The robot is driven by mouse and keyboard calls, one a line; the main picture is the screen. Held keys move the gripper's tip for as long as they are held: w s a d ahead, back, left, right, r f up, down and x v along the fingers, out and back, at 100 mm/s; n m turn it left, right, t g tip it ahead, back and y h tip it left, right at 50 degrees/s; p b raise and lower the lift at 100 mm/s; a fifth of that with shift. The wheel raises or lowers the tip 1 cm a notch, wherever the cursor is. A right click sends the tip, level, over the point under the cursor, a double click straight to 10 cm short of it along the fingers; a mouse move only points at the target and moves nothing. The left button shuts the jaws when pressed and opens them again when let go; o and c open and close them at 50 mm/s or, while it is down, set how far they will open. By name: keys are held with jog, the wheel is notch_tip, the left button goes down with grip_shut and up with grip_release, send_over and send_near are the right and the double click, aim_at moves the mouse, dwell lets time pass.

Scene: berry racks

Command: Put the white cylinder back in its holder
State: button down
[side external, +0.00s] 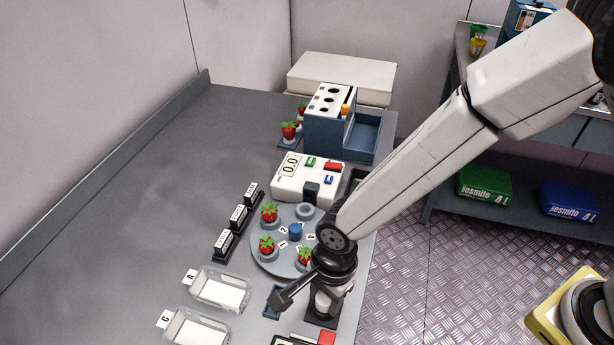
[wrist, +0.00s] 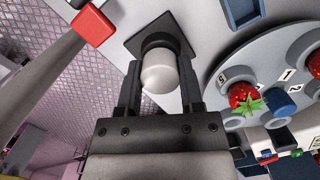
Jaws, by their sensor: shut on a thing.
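The white cylinder (wrist: 160,74) has a rounded end that faces the wrist camera. My gripper (wrist: 160,88) is shut on it, with one dark finger on each side. In the side view my gripper (side external: 326,284) points down near the table's right edge, with the cylinder (side external: 321,301) partly hidden below it. A dark square base (side external: 320,320), seemingly the holder, lies directly under the cylinder. It also shows behind the cylinder in the wrist view (wrist: 135,46). I cannot tell whether the cylinder is seated in it or just above it.
A round grey turntable (side external: 262,256) with several strawberries and a blue knob (side external: 296,231) is close beside my gripper. A red-ended bar (wrist: 94,26) lies on the other side. A white scale (side external: 285,184) and clear trays (side external: 220,289) stand farther off.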

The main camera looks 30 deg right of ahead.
jog(key=shift+f, duration=0.25)
dwell(0.4)
jog(key=shift+c, duration=0.7)
grip_release()
jog(key=shift+r, duration=0.2)
jog(key=shift+r, duration=3.35)
jog(key=d+r+n+t+h, duration=0.1)
jog(key=d+r+n+t, duration=0.2)
jog(key=d+n, duration=1.1)
jog(key=shift+d+n, duration=0.3)
jog(key=shift+d, duration=7.55)
